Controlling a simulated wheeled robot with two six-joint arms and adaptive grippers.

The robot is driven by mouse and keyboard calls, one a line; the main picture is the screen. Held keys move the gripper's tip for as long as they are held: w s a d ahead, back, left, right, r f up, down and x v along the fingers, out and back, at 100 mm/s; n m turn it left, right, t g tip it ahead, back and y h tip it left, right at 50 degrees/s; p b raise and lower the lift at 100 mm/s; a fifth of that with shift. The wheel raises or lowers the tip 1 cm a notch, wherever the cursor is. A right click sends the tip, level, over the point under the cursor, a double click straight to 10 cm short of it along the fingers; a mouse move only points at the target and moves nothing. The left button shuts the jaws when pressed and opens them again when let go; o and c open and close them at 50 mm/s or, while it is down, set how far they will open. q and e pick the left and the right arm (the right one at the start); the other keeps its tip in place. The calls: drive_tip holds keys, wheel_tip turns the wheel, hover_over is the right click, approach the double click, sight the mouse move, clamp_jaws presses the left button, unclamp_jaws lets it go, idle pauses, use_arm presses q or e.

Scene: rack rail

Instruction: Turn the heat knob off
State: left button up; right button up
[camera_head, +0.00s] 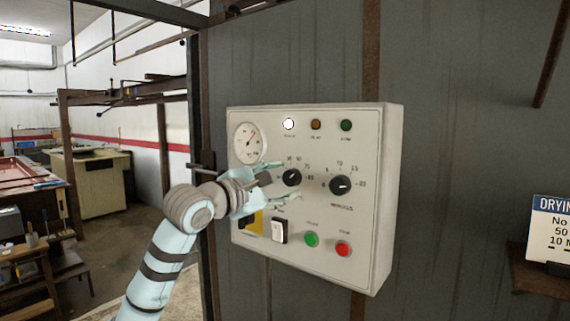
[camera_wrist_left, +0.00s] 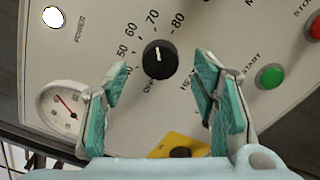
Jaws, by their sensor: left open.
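The heat knob (camera_head: 291,177) is a round black dial knob on the front of a pale control box (camera_head: 374,240). It also shows in the left wrist view (camera_wrist_left: 160,60), with numbers up to 80 around it. Its white pointer line faces up in that view, roughly toward the 70 mark. My left gripper (camera_head: 285,182) is open in front of the panel, its teal-padded fingers spread either side of the knob. In the wrist view the fingers (camera_wrist_left: 161,72) show a gap to the knob on both sides; contact is not visible. My right gripper is not in view.
A second black knob (camera_head: 340,185) sits just right. Green (camera_head: 312,239) and red (camera_head: 343,249) buttons and a white rocker switch (camera_head: 280,230) lie below. A gauge (camera_head: 249,143) is upper left. A yellow plate (camera_wrist_left: 190,146) is partly hidden. A sign (camera_head: 550,230) stands far right.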

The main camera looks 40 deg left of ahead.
sight(292, 178)
use_arm(q)
drive_tip(key=shift+w+a, duration=0.1)
drive_tip(key=shift+w, duration=1.1)
drive_tip(key=c, duration=1.2)
drive_tip(key=shift+o, duration=0.2)
